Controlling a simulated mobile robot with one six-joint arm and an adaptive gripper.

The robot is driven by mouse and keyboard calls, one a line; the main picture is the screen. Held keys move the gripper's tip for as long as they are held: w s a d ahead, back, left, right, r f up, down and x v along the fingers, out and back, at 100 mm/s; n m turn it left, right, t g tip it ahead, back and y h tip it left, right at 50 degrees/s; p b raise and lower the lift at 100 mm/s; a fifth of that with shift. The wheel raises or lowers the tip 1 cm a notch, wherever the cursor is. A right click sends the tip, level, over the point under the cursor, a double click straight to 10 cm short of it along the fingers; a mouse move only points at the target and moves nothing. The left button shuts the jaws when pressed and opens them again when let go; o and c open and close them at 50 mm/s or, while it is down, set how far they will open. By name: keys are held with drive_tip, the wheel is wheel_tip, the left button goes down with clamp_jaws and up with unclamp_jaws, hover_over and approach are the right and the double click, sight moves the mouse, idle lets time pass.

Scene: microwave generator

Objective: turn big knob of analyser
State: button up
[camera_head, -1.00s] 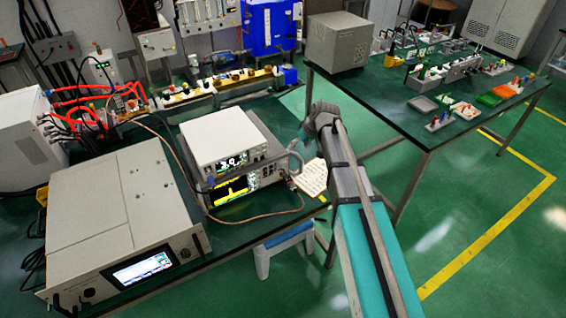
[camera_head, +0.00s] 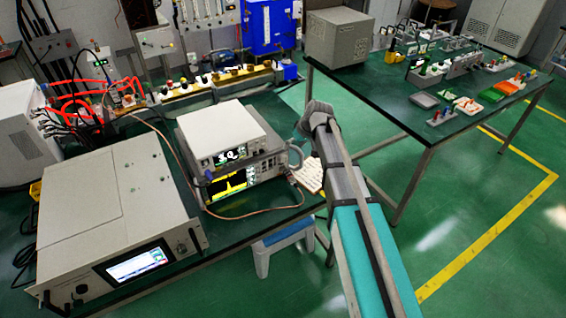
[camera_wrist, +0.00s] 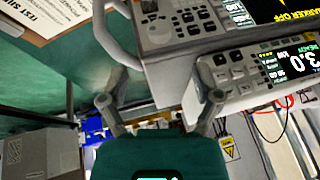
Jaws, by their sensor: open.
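The analyser (camera_head: 230,184) is the lower box of a stacked pair, with a yellow trace on its dark screen. In the wrist view its big round grey knob (camera_wrist: 157,33) is at the top, beside several small buttons and a side handle (camera_wrist: 112,30). The knob is too small to make out clearly in the head view. My gripper (camera_wrist: 162,95) is open, its fingers spread and nothing seen between them. It is near the right end of the analyser and the knob lies beyond the fingers, apart from them. In the head view my wrist (camera_head: 319,116) hides part of the gripper.
A white meter (camera_head: 222,133) sits on the analyser. A large generator box (camera_head: 110,205) stands to the left, with a cable (camera_head: 235,215) across the bench. A paper sheet (camera_head: 310,175) lies right of the analyser, above a stool (camera_head: 270,248). Floor is free at right.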

sight(284, 159)
drive_tip(key=shift+b+x, duration=3.9)
drive_tip(key=shift+x, duration=0.8)
clamp_jaws()
drive_tip(key=shift+w+d+f+m+g+y+b, duration=0.15)
drive_tip(key=shift+g+y+b, duration=0.3)
drive_tip(key=shift+y+b, duration=0.25)
drive_tip(key=shift+s+a+f+m+g+y+b, duration=0.15)
drive_tip(key=shift+g+y+b, duration=0.35)
drive_tip(key=shift+y, duration=0.3)
drive_tip(key=shift+r, duration=0.2)
